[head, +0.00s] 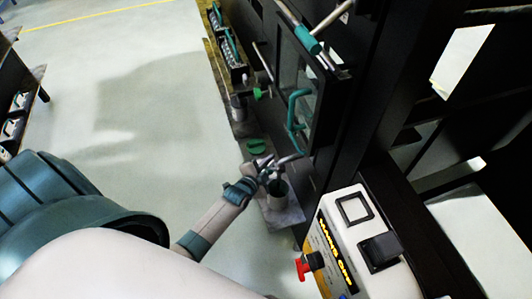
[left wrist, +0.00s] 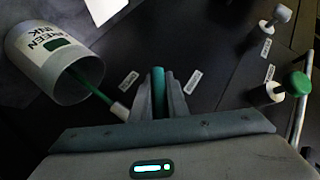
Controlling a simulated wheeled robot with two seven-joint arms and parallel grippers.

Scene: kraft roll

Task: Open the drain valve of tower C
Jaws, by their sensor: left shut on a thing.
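I cannot tell whether the strand is ink or a tube. The lever's base is hidden by my fingers. No tower letter is readable. My right gripper is not in view.
A green knob (head: 258,94) is on the machine, also seen in the left wrist view (left wrist: 297,84). A teal door handle (head: 297,108) is above. A control box (head: 358,240) with a red button (head: 304,268) stands at the lower right. The floor (head: 130,100) at left is clear.

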